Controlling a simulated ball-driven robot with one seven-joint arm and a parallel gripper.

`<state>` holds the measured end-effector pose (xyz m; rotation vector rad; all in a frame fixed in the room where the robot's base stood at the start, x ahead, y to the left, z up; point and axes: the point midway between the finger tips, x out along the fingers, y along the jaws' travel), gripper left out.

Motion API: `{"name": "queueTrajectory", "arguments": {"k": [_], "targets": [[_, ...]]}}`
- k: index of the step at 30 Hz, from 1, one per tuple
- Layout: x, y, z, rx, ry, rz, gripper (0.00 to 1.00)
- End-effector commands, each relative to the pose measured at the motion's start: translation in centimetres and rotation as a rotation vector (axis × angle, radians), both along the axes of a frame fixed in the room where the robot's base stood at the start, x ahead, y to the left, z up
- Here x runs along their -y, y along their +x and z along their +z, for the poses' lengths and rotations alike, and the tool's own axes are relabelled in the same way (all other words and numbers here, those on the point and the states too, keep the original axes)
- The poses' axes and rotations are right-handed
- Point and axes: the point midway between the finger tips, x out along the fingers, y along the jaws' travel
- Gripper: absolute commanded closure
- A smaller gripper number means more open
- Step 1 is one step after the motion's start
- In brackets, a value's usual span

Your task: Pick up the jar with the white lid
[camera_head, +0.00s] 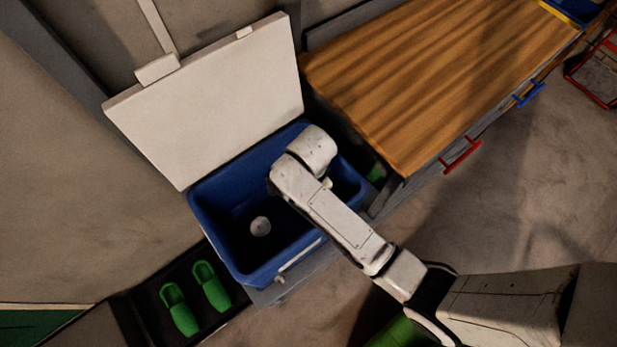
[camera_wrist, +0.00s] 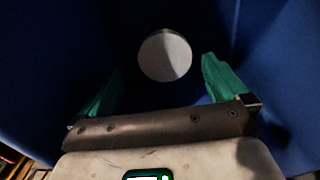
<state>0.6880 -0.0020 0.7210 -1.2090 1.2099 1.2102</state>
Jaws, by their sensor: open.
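The jar's round white lid (camera_head: 260,226) shows at the bottom of an open blue bin (camera_head: 205,225). In the wrist view the white lid (camera_wrist: 165,56) lies beyond the fingertips, a little above the midpoint between them, and is partly shaded. The jar's body is hidden or lost in the dark below the lid. My gripper (camera_wrist: 156,85) has green fingers spread wide, with nothing between them. In the head view my arm reaches over the bin's right part, and the gripper itself is hidden behind my arm.
A raised white lid panel (camera_head: 215,105) stands behind the bin. Blue bin walls (camera_wrist: 40,70) surround the gripper closely. A wooden worktop (camera_head: 440,75) with red and blue handles is at right. Green clogs (camera_head: 180,310) lie on a dark tray at lower left.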

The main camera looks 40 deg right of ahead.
Motion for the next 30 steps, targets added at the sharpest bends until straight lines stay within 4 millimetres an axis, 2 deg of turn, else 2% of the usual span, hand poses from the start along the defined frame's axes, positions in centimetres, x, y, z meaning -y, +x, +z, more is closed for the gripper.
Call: {"name": "queueTrajectory", "arguments": {"k": [7,16,26,30], "targets": [[-0.1,0.2,-1.8,-0.001,0.0,0.0,0.0],[-0.3,0.7,-5.7,-0.001,0.0,0.001,0.0],[-0.2,0.7,-6.2,0.001,0.0,0.0,0.01],[-0.2,0.7,-6.2,0.001,0.0,0.0,0.14]]}}
